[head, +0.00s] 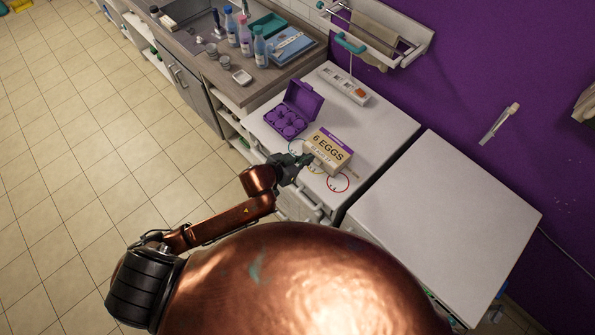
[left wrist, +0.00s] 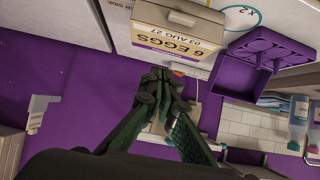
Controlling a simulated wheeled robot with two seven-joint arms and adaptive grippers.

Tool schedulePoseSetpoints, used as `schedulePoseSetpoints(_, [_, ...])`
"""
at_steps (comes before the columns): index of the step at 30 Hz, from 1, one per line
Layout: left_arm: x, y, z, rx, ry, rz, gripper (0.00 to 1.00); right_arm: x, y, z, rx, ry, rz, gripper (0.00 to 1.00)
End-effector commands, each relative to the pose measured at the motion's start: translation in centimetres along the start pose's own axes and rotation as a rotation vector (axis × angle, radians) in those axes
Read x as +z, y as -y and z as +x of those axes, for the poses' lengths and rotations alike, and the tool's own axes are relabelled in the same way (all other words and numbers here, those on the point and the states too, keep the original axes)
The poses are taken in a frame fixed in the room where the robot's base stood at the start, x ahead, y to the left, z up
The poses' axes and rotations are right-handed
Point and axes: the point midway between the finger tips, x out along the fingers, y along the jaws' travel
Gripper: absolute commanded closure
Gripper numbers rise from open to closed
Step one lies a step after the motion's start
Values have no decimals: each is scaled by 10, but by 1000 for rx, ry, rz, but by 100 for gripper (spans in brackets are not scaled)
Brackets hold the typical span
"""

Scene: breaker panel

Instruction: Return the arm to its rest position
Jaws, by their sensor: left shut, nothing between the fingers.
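My left arm (head: 230,215) reaches from the lower left over the front edge of the white counter (head: 392,128). My left gripper (head: 306,160) is shut and empty, just beside the near left end of the egg box (head: 328,150). In the left wrist view its fingertips (left wrist: 162,76) meet just below the "6 EGGS" label of the egg box (left wrist: 180,42); I cannot tell whether they touch it. The purple egg holder (head: 292,112) stands open behind the box, and shows at right in the left wrist view (left wrist: 262,50). My right gripper is not in view.
A white strip with small items (head: 343,84) lies at the back of the counter. Bottles (head: 245,38) and a teal tray (head: 267,25) stand on the worktop at upper left. A bare white top (head: 450,205) is at right. The tiled floor (head: 80,150) at left is clear.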

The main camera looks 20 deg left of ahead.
Motion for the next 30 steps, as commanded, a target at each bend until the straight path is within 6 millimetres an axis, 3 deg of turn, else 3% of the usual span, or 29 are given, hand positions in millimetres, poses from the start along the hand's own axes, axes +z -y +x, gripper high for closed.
schedulePoseSetpoints(3, [22, 0, -14, -1, 4, -2, 100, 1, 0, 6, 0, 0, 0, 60])
schedulePoseSetpoints(7, [35, 0, -25, 0, 1, -1, 100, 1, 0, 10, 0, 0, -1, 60])
schedulePoseSetpoints(15, [43, 0, -33, -1, 0, 0, 100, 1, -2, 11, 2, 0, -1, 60])
schedulePoseSetpoints(22, [50, 5, -28, -9, 7, -3, 100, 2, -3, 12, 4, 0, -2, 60])
schedulePoseSetpoints(26, [90, 30, -2, -52, 46, -20, 100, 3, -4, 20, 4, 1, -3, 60])
schedulePoseSetpoints(29, [144, 60, 25, -104, 96, -40, 100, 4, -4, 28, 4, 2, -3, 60])
schedulePoseSetpoints(30, [170, 72, 34, -126, 122, -50, 100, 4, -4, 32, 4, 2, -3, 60])
